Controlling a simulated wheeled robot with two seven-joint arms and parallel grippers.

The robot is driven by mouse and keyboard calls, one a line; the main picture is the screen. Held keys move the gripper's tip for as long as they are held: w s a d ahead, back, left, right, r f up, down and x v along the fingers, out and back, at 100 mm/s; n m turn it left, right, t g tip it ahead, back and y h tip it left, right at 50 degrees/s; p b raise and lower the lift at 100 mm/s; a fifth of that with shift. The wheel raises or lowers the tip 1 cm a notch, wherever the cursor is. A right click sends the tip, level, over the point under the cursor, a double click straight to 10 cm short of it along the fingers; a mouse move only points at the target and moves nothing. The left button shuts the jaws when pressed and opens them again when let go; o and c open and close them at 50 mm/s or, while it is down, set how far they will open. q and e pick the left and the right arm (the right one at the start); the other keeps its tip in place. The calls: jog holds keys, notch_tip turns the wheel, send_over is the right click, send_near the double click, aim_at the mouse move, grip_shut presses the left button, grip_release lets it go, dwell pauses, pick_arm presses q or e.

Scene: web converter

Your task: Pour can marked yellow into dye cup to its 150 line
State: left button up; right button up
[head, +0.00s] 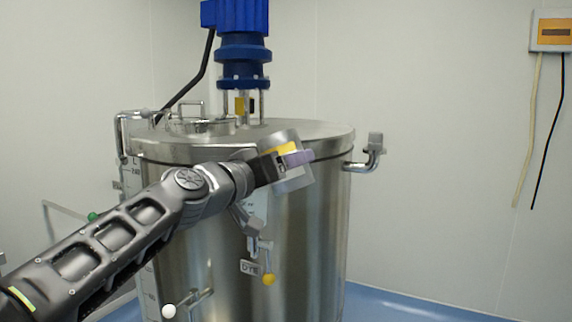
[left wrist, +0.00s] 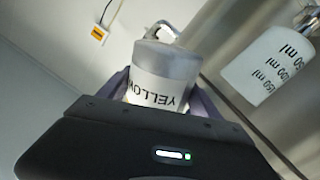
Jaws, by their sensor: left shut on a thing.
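The can marked yellow (head: 292,180) is grey with a yellow patch in the head view. In the left wrist view the can (left wrist: 165,62) has a white label reading YELLOW, upside down in the picture. My left gripper (head: 298,158) is shut on it, with purple finger pads at its sides, in front of the steel tank. The can looks somewhat tilted. The dye cup (left wrist: 268,66), pale with 50, 100 and 150 ml marks, is at the right in the left wrist view. In the head view the cup (head: 259,207) is partly hidden below the gripper. I cannot tell its liquid level. My right gripper is out of view.
The large steel tank (head: 315,235) fills the middle, with a blue motor (head: 243,45) above its lid. A DYE tag (head: 250,267) and a yellow knob (head: 269,280) are below the cup. The space right of the tank is clear.

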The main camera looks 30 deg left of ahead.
pick_arm(q)
jog(key=shift+a+f+n, duration=0.4)
jog(key=shift+f+n, duration=0.3)
jog(key=shift+n, duration=0.2)
dwell(0.4)
jog(key=shift+d+f+n, duration=0.15)
jog(key=shift+f+n, duration=0.3)
jog(key=shift+n, duration=0.4)
jog(key=shift+d+f+n, duration=0.1)
jog(key=shift+f+n, duration=0.35)
jog(key=shift+n, duration=0.4)
jog(key=shift+a+r+n+p, duration=0.1)
jog(key=shift+r+n+p, duration=0.65)
jog(key=shift+n+p, duration=0.8)
dwell(0.9)
jog(key=shift+m, duration=0.25)
